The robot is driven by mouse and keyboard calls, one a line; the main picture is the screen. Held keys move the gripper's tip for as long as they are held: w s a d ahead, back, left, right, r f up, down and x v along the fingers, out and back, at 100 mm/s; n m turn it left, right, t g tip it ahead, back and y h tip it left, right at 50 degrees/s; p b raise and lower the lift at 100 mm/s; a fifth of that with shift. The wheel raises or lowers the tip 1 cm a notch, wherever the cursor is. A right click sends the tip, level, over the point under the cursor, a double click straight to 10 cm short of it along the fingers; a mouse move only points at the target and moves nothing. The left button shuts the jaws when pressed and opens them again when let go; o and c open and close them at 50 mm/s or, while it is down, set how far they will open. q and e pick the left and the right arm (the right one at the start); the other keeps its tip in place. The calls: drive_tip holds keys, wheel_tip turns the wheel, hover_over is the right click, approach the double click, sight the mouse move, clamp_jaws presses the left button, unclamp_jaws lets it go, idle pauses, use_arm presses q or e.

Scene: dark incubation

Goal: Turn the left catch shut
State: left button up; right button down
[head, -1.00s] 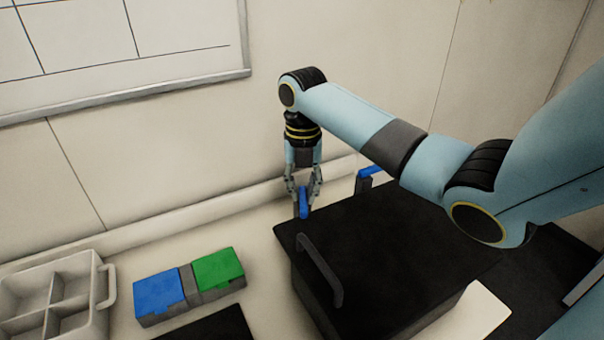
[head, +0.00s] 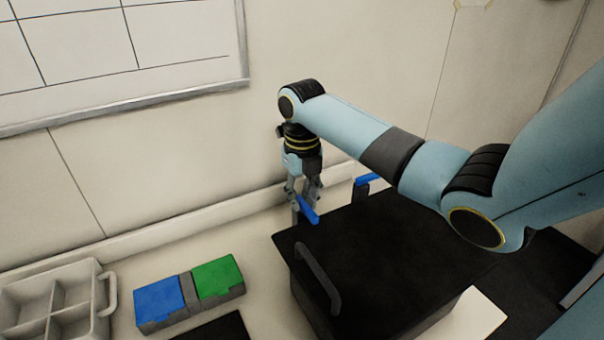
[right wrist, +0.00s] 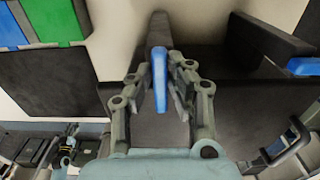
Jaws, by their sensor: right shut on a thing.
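The left catch (head: 309,211) is a blue lever at the back left corner of the black box (head: 400,262). In the head view it lies slanted, its near end pointing down and right toward the lid. My right gripper (head: 304,196) reaches down from above and is shut on the left catch. In the right wrist view the blue lever (right wrist: 159,82) lies between the two fingers. A second blue catch (head: 366,179) stands farther right along the box's back edge, partly behind my right arm. My left gripper does not show in the head view.
A dark handle (head: 318,275) rises from the lid near its left side. A blue and green block case (head: 190,293) and a pale compartment tray (head: 60,305) stand to the left. The wall is close behind the box.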

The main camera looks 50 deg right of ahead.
sight(303, 201)
drive_tip(key=c, duration=1.3)
unclamp_jaws()
drive_tip(key=shift+r, duration=0.15)
wheel_tip(303, 201, up, 12)
drive_tip(key=shift+f, duration=0.15)
drive_tip(key=shift+f, duration=0.1)
